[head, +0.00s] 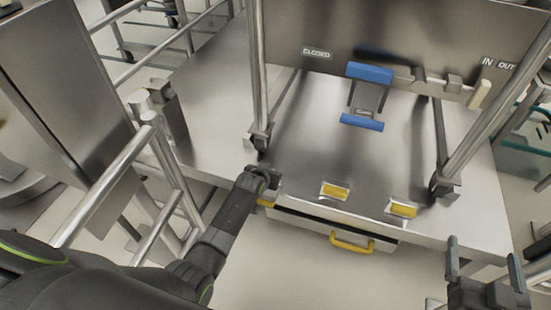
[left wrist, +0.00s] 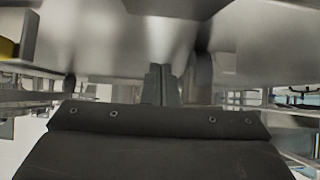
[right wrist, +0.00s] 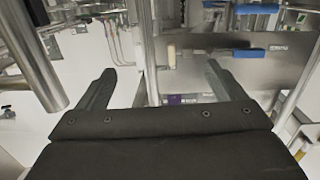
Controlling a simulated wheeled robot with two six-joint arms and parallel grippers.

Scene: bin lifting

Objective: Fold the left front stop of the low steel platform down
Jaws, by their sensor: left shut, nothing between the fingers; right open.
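The low steel platform (head: 300,160) has two yellow tabs in metal frames near its front edge, a left one (head: 335,191) and a right one (head: 402,209). I cannot tell from their look whether either is a stop or how it is folded. My left gripper (head: 264,178) is at the platform's front edge, left of these tabs. It is shut and empty; its fingers show pressed together in the left wrist view (left wrist: 160,82). A yellow bit (head: 266,203) shows beside it, mostly hidden. My right gripper (head: 484,256) is open and empty, off the platform's front right corner.
A drawer with a yellow handle (head: 351,245) sits under the front edge. Steel posts (head: 256,80) stand on the platform. A steel panel with a blue latch (head: 369,72) is above it. Rails (head: 120,165) stand at the left. Floor in front is clear.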

